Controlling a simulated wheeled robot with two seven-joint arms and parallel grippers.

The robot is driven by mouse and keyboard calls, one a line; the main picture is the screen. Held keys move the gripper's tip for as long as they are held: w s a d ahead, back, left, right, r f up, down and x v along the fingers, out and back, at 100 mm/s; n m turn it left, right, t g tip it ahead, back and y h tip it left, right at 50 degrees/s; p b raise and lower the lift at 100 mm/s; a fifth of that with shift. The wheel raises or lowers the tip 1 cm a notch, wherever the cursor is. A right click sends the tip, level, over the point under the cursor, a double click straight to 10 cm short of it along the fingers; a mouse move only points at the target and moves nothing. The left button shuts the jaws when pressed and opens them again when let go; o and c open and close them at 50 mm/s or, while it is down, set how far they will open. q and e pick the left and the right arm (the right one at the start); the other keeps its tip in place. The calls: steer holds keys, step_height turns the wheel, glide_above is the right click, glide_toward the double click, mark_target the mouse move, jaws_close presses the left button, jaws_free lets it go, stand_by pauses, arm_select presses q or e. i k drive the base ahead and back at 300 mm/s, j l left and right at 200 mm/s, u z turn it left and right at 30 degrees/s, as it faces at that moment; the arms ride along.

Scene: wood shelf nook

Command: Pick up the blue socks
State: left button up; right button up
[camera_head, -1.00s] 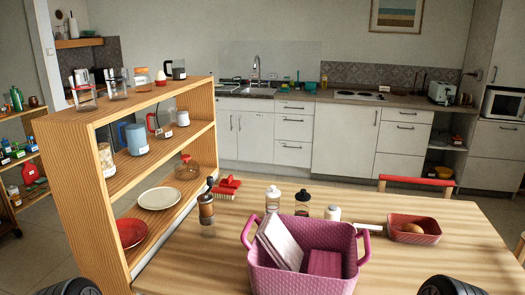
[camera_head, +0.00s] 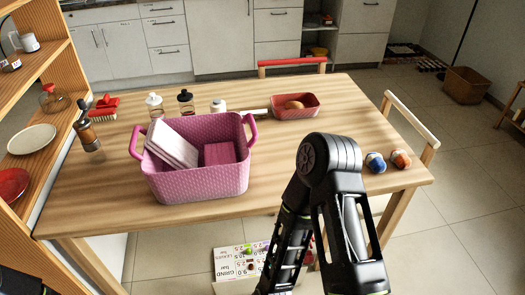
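The blue socks (camera_head: 376,162) are a small rolled blue and white ball near the right edge of the wooden table (camera_head: 300,175). A similar orange ball (camera_head: 401,159) lies just to their right, close against them. My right arm rises from the bottom of the head view, with its bent joint just left of and in front of the socks. My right gripper is not in view. A dark part of my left arm shows at the bottom left corner, and my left gripper is not in view either.
A pink basket (camera_head: 200,185) with white and pink items stands left on the table. Behind it are a red tray (camera_head: 296,112), jars and a red brush (camera_head: 104,103). A chair (camera_head: 412,120) stands by the right edge. A wooden shelf (camera_head: 60,60) is left. The tabletop behind the socks is clear.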

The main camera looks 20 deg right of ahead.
mark_target(374, 160)
steer(key=z, duration=1.75)
steer(key=i+j, duration=0.4)
steer(key=i+z, duration=0.1)
steer(key=z, duration=1.25)
